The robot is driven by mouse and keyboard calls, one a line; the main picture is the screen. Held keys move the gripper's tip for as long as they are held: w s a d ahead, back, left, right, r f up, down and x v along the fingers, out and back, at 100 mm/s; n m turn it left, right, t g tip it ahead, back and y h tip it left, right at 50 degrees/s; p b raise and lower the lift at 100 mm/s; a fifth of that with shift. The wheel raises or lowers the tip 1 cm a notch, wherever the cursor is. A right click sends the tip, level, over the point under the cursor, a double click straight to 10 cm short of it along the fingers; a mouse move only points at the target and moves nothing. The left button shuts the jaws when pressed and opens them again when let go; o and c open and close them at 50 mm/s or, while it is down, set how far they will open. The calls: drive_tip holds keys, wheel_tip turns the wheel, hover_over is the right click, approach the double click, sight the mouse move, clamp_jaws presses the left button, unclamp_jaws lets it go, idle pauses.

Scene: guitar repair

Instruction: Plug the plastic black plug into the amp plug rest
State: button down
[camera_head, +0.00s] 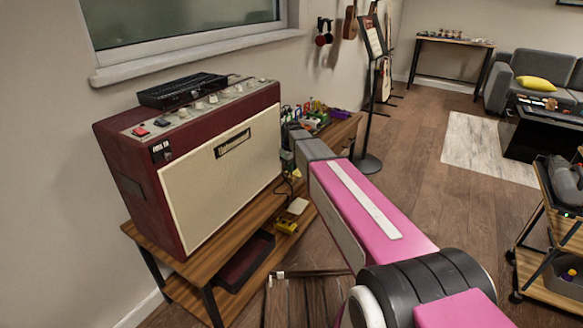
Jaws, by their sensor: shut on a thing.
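The dark red amp (125,165) with a cream front stands on a wooden bench at the left. A small black fitting (161,147) with white lettering sits at its upper front left corner and looks like the plug rest; its socket is too small to make out. My pink arm reaches from the lower right to the right side of the amp. My gripper (294,142) is at its grey far end, right of the amp and over the bench. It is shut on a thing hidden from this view. I cannot make out the black plug. A thin dark cable (288,184) hangs below the gripper.
A black box (182,90) lies on the amp's top, by the knobs. Small coloured items (310,117) crowd the bench behind my gripper. A yellow pedal (286,226) is on the lower shelf. A music stand (369,164) stands behind, and a shelf cart (530,262) at right.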

drive_tip(key=shift+f, duration=1.1)
idle(0.4)
drive_tip(key=c, duration=0.7)
unclamp_jaws()
drive_tip(key=shift+o, duration=0.2)
drive_tip(key=shift+r, duration=0.15)
drive_tip(key=shift+r, duration=3.85)
drive_tip(key=shift+d, duration=0.1)
